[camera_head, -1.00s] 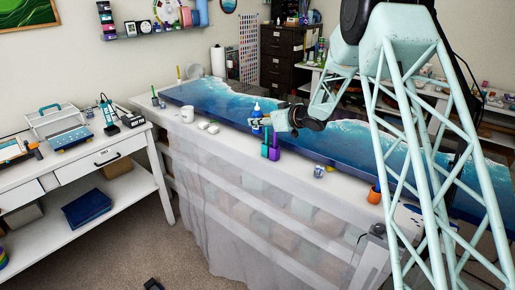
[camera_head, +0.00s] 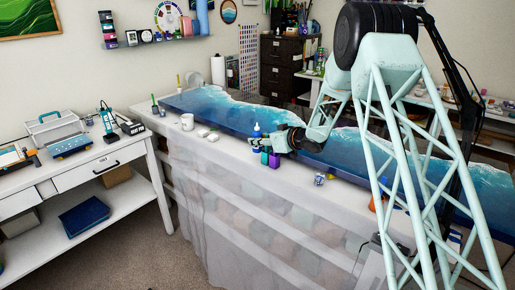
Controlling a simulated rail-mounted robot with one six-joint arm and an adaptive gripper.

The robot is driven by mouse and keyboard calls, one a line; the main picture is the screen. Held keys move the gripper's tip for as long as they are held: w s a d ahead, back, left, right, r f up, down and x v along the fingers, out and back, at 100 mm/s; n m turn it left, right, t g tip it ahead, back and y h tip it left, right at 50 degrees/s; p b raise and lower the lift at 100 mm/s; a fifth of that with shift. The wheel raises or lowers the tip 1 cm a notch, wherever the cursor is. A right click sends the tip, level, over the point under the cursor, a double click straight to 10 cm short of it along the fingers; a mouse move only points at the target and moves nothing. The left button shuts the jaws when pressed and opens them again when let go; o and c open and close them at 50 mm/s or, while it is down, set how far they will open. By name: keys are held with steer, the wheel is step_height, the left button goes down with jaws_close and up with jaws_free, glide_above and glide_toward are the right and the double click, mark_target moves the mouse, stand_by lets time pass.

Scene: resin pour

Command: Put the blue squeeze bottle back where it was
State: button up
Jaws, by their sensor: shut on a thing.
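The blue squeeze bottle (camera_head: 257,131) is upright at the front side of the long worktable. Its upper part shows just left of and above my gripper (camera_head: 259,142). I cannot tell whether the bottle's base touches the table. A purple block-like item (camera_head: 274,160) and a teal one beside it stand just below my gripper in the picture, very close to it.
A blue and white resin slab (camera_head: 215,103) covers much of the worktable (camera_head: 225,153). A white mug (camera_head: 187,122) and small pale pieces (camera_head: 207,135) lie to the left. A small cup (camera_head: 319,180) stands to the right. A white side desk (camera_head: 90,172) is at left.

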mark_target(260, 147)
steer(key=shift+f+b, duration=0.4)
steer(key=shift+f, duration=1.45)
steer(key=shift+f, duration=0.15)
steer(key=o, duration=0.9)
steer(key=shift+r, duration=0.2)
steer(key=shift+s+d+r, duration=0.25)
steer(key=shift+s+d, duration=0.1)
steer(key=shift+d, duration=0.1)
steer(key=p+v, duration=0.1)
steer(key=v, duration=0.9)
steer(key=shift+s+d+r+p, duration=0.1)
steer(key=shift+s+d+p, duration=0.15)
steer(key=shift+d+p, duration=0.05)
